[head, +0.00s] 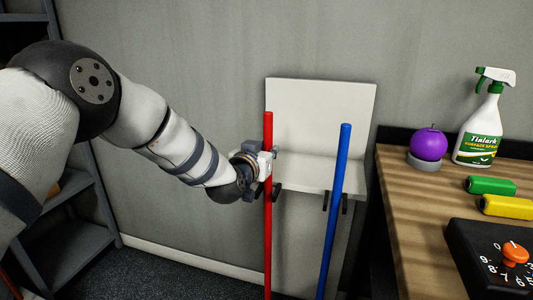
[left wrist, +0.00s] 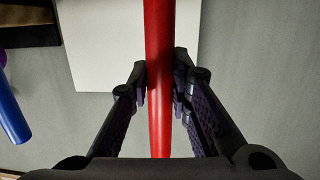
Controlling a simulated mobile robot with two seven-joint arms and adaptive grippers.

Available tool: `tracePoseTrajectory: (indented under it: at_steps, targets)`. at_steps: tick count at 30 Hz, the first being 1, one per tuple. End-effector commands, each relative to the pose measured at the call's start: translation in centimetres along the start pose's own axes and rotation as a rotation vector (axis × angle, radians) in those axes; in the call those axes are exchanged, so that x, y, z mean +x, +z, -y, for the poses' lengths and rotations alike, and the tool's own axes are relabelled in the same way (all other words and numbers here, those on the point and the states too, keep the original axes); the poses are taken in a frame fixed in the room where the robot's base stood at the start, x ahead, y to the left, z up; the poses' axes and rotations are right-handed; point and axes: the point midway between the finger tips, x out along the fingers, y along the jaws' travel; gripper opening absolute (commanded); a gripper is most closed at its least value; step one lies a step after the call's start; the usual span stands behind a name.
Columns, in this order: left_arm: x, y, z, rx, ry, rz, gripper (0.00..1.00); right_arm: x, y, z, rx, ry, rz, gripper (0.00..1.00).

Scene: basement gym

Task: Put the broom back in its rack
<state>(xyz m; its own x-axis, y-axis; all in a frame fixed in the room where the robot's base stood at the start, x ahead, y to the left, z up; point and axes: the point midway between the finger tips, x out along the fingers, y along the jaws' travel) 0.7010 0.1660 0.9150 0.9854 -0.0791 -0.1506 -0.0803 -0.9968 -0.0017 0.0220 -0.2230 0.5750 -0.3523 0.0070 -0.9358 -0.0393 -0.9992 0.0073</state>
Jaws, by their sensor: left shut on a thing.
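A red pole (head: 268,229), likely the broom's handle, stands nearly upright in front of the left part of the white rack (head: 318,112). Its lower end is out of view. My left gripper (head: 266,163) is shut on the red pole's upper part; in the left wrist view, its two fingers (left wrist: 161,88) press on the pole from both sides. The rack has a back plate, a shelf and dark prongs (head: 346,204) below. The red pole passes by the left prongs; I cannot tell whether it sits between them. My right gripper is not in view.
A blue pole (head: 335,201) stands slightly tilted at the rack's right prongs. Grey shelving (head: 80,235) stands left.

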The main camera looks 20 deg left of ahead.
Motion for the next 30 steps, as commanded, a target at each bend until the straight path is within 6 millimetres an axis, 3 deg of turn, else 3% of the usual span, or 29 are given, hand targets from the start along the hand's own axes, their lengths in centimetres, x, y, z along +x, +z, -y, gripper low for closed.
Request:
tracePoseTrajectory:
  at_steps: [17, 18, 21, 30]
  targets:
    - [0.2, 0.9, 0.0, -0.001, -0.001, -0.005, 0.00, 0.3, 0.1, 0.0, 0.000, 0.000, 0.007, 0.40]
    - [0.2, 0.9, 0.0, -0.001, -0.001, -0.006, 0.21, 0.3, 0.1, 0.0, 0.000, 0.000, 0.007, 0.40]
    - [0.2, 0.9, 0.0, 0.000, -0.001, -0.005, 0.42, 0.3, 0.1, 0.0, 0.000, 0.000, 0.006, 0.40]
    - [0.0, 1.3, 0.0, 0.000, 0.000, 0.004, 0.42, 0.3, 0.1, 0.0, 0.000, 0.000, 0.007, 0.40]
